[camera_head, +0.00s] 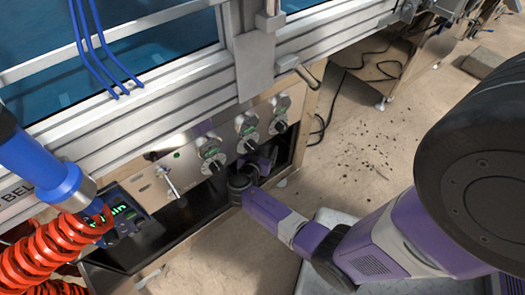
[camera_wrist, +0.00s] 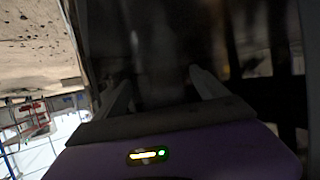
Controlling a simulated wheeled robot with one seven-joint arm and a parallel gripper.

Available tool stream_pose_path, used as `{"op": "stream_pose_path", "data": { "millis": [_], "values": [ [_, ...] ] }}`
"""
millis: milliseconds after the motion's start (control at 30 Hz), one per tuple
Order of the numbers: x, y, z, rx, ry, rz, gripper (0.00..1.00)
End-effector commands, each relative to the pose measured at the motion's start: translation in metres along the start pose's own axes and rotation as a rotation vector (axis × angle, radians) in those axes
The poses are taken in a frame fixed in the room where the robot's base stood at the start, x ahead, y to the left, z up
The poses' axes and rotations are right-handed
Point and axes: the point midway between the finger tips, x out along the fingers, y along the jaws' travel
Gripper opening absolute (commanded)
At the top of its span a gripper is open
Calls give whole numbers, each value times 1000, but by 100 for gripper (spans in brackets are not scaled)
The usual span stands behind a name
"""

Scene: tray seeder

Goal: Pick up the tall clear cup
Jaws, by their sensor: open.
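My arm reaches into the dark opening below the metal control panel (camera_head: 225,145) in the head view, and the gripper end is mostly hidden there in shadow. In the wrist view my gripper (camera_wrist: 160,82) is open, with its two pale fingers apart. A faint greyish, upright shape (camera_wrist: 158,65) stands between and beyond the fingers. It may be the tall clear cup, but the picture is too dark to be sure. I cannot tell whether the fingers touch it. No cup is clearly visible in the head view.
The panel with several knobs and a small lever overhangs the opening. A red coiled hose (camera_head: 40,255) and a small lit display (camera_head: 118,214) are at the left.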

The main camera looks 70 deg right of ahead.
Motion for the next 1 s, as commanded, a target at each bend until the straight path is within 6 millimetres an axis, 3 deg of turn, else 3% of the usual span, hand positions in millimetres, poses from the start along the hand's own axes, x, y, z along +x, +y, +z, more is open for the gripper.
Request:
{"op": "stream_pose_path", "data": {
  "millis": [133,433,800,1000],
  "values": [
    [17,0,2,0,0,1,83],
    [20,-1,0,-1,-1,-2,81],
    [20,0,1,-1,-1,-2,10],
    [20,-1,0,-1,0,-2,10]
  ]
}}
